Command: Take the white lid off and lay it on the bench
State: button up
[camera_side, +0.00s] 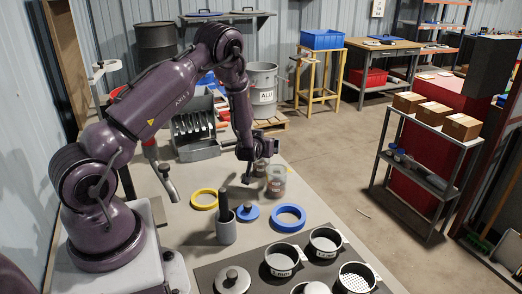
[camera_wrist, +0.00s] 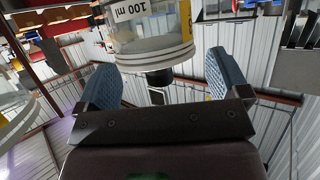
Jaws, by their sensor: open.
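My gripper (camera_side: 262,153) is over the bench, beside and slightly above the clear jars. In the wrist view its two blue-grey fingers (camera_wrist: 160,82) are apart with nothing held. A clear jar (camera_wrist: 150,35) marked "100 ml" shows beyond the fingers, with a yellow band at one end; I cannot tell whether it is between them. In the side view a clear jar (camera_side: 276,182) stands on the bench below the gripper, with another partly hidden behind. A pale lid (camera_side: 316,289) shows at the bottom edge, cut off by the frame. I cannot tell if it is the white lid.
Several pots, including a white one (camera_side: 282,261), stand on a dark mat (camera_side: 250,262). A pale knobbed lid (camera_side: 232,280) is at its left. A yellow ring (camera_side: 204,199), blue ring (camera_side: 288,217), blue disc (camera_side: 247,213) and grey cylinder (camera_side: 226,228) occupy the middle bench.

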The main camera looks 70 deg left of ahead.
jog(key=c, duration=1)
jog(key=shift+o, duration=0.2)
